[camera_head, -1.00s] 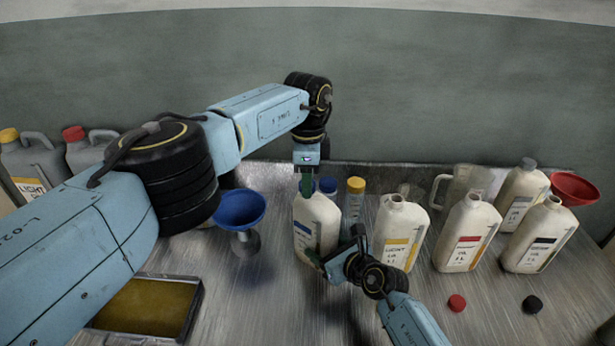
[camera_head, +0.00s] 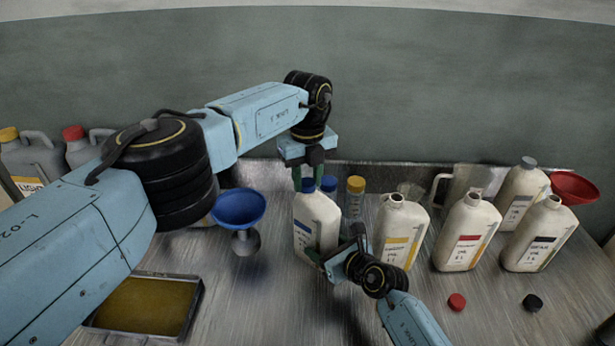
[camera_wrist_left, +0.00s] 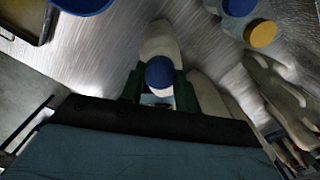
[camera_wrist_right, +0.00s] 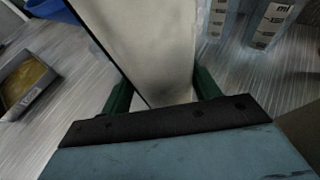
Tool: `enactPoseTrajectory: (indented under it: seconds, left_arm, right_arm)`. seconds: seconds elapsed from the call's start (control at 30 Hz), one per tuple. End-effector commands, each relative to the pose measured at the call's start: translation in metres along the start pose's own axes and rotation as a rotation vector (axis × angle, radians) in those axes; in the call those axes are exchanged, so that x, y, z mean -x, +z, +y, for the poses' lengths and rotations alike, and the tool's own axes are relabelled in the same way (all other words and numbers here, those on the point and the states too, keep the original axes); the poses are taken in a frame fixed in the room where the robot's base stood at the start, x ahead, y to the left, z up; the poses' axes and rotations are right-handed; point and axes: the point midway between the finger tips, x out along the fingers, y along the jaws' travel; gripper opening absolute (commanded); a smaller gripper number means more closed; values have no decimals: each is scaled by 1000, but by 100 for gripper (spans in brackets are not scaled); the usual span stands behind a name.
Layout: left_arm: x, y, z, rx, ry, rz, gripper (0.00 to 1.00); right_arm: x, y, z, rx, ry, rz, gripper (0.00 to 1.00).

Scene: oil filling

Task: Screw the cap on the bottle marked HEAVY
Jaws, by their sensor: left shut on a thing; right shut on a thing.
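A cream bottle with a blue-striped label (camera_head: 318,222) stands upright on the metal table; its label is too small to read. A blue cap (camera_head: 308,186) sits at its neck; whether it is fully seated cannot be told. My left gripper (camera_head: 307,180) points down from above, shut on this cap, which shows between its green fingers in the left wrist view (camera_wrist_left: 160,72). My right gripper (camera_head: 322,262) is low at the front of the bottle, shut on its body; the bottle's pale side (camera_wrist_right: 150,45) fills the space between the fingers in the right wrist view.
Blue-capped (camera_head: 328,185) and yellow-capped (camera_head: 356,185) containers stand close behind. Open cream bottles (camera_head: 402,232) stand to the right. Loose red (camera_head: 457,302) and black (camera_head: 532,302) caps lie in front. A blue funnel (camera_head: 238,208) and an amber-filled tray (camera_head: 145,305) are at left.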

Motion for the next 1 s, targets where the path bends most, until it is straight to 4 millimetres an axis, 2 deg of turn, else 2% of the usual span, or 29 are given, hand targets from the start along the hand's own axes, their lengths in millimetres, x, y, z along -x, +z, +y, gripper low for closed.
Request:
enactPoseTrajectory:
  seconds: [1.0]
  left_arm:
    - [-2, 1, 1, -1953, -1, 8, 4]
  right_arm:
    - [0, 0, -2, -10, -4, -2, 0]
